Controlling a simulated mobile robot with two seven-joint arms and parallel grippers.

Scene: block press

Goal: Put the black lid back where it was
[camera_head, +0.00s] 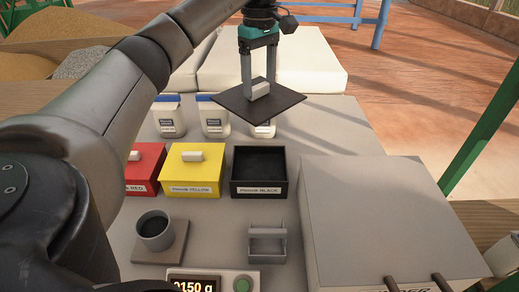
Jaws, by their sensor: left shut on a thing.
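My left gripper (260,88) is shut on the white handle of the black lid (235,103). It holds the lid in the air, above and behind the boxes, in front of the white jars. The black box (261,190), labelled "Pigment BLACK", stands open on the table with a dark inside. The yellow box (194,190) to its left has its lid on. The red box (143,183) further left also has its lid on, partly hidden by my left arm. My right gripper is not in view.
A grey cup (155,228) stands on a scale plate at the front left, with a display (194,284) reading about 0150 g. A small grey holder (267,243) stands before the black box. A large grey machine (385,200) fills the right. Several white jars (214,120) stand behind.

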